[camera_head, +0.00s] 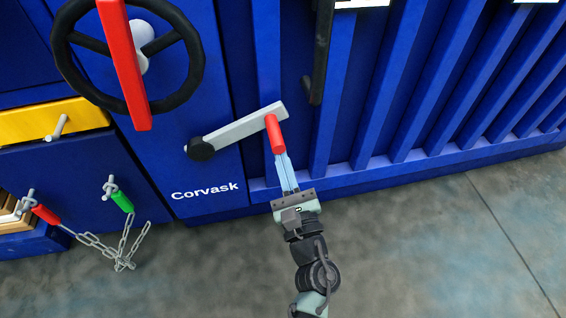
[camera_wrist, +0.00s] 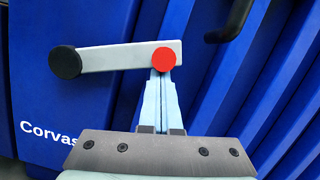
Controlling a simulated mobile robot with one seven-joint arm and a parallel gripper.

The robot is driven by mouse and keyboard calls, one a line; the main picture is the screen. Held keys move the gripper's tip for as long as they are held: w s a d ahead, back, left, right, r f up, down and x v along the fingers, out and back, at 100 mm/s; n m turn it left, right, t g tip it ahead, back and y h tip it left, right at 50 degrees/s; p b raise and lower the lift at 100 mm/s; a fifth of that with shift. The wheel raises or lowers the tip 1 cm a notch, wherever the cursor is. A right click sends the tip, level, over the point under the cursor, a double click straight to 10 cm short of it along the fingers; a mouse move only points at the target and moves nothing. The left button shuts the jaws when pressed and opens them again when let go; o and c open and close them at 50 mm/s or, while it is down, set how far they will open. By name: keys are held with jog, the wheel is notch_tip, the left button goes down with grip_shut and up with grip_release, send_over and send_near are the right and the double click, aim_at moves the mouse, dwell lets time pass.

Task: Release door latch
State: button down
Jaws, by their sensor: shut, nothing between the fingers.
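The door latch is a grey lever (camera_head: 238,131) with a black round pivot (camera_head: 201,149) at its left end and a red handle (camera_head: 274,134) at its right end. It slants up to the right on the blue machine front. In the wrist view the lever (camera_wrist: 118,57) lies nearly level and the red handle (camera_wrist: 164,59) is seen end-on. My gripper (camera_head: 280,160) is shut, with its fingertips at the lower end of the red handle. In the wrist view its fingertips (camera_wrist: 160,76) overlap the handle's lower edge. I cannot tell whether they touch.
A black handwheel with a red bar (camera_head: 124,62) is at upper left. A black door handle (camera_head: 318,60) stands above right of the latch. A yellow drawer (camera_head: 52,122) and chained pins, red (camera_head: 45,214) and green (camera_head: 122,202), are at left. Grey floor (camera_head: 420,250) is clear at right.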

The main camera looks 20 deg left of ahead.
jog(key=s+a+r+n+g+p, duration=0.1)
jog(key=s+a+r+n+p, duration=0.1)
jog(key=r+n, duration=0.3)
jog(key=s+a+r+n+g+y+p, duration=0.1)
jog(key=s+a+r+n+g+p, duration=0.1)
jog(key=a+r+n+p, duration=0.1)
jog(key=shift+s+a+r+n, duration=0.25)
jog(key=shift+a+r+n, duration=0.7)
jog(key=shift+r, duration=0.5)
jog(key=shift+a, duration=0.1)
